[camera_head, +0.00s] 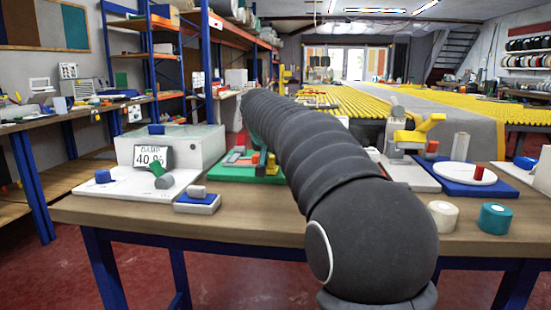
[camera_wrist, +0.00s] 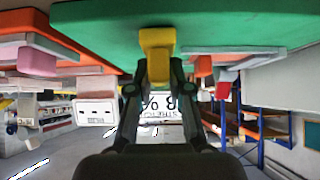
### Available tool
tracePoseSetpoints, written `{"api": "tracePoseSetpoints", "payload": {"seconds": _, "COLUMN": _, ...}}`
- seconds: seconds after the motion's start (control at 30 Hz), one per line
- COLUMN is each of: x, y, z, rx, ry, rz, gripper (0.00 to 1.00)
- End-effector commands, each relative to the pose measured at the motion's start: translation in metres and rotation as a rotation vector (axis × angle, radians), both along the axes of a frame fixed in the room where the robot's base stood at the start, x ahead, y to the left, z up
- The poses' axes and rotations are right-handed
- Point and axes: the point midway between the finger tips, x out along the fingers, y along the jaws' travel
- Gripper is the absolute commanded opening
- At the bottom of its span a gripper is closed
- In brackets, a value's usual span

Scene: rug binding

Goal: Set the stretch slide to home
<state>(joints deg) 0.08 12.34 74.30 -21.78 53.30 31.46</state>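In the wrist view, which looks upside down, the green board (camera_wrist: 225,22) fills the top and a yellow block (camera_wrist: 157,50) sticks out from it. My gripper (camera_wrist: 158,72) has one fingertip against each side of this block, with no clear gap. Between the fingers a white sign (camera_wrist: 160,103) shows part of the word STRETCH and what looks like 8 %. In the head view the green board (camera_head: 231,173) lies on the bench, partly hidden by my arm. My gripper is hidden there. I cannot tell where the slide's home mark is.
On the bench (camera_head: 245,222), a white box (camera_head: 195,145) with a 40 % sign (camera_head: 152,157) stands left. A clamp-like device with a yellow top (camera_head: 418,130), a white disc (camera_head: 463,174), a cream roll (camera_head: 443,216) and a teal roll (camera_head: 495,218) stand right.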

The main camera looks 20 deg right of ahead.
Motion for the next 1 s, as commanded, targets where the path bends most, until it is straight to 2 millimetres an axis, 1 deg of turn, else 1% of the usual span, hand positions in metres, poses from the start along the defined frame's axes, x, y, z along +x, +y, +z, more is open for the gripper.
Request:
{"api": "tracePoseSetpoints", "payload": {"seconds": 0.03, "x": 0.001, "y": 0.003, "z": 0.000, "rx": 0.003, "ry": -0.004, "rz": 0.006, "gripper": 0.31}}
{"api": "tracePoseSetpoints", "payload": {"seconds": 0.07, "x": 0.001, "y": 0.004, "z": 0.001, "rx": 0.002, "ry": -0.003, "rz": 0.006, "gripper": 0.38}}
{"api": "tracePoseSetpoints", "payload": {"seconds": 0.1, "x": 0.001, "y": 0.003, "z": 0.000, "rx": 0.002, "ry": -0.003, "rz": 0.006, "gripper": 0.44}}
{"api": "tracePoseSetpoints", "payload": {"seconds": 0.3, "x": 0.001, "y": -0.001, "z": 0.000, "rx": 0.002, "ry": -0.003, "rz": 0.000, "gripper": 0.44}}
{"api": "tracePoseSetpoints", "payload": {"seconds": 0.47, "x": -0.002, "y": 0.000, "z": 0.003, "rx": 0.002, "ry": -0.004, "rz": 0.001, "gripper": 0.44}}
{"api": "tracePoseSetpoints", "payload": {"seconds": 0.57, "x": -0.008, "y": 0.004, "z": 0.011, "rx": 0.002, "ry": -0.006, "rz": 0.001, "gripper": 0.44}}
{"api": "tracePoseSetpoints", "payload": {"seconds": 0.67, "x": -0.018, "y": 0.009, "z": 0.023, "rx": 0.002, "ry": -0.006, "rz": 0.003, "gripper": 0.44}}
{"api": "tracePoseSetpoints", "payload": {"seconds": 1.0, "x": -0.060, "y": 0.028, "z": 0.068, "rx": 0.003, "ry": -0.006, "rz": 0.002, "gripper": 0.44}}
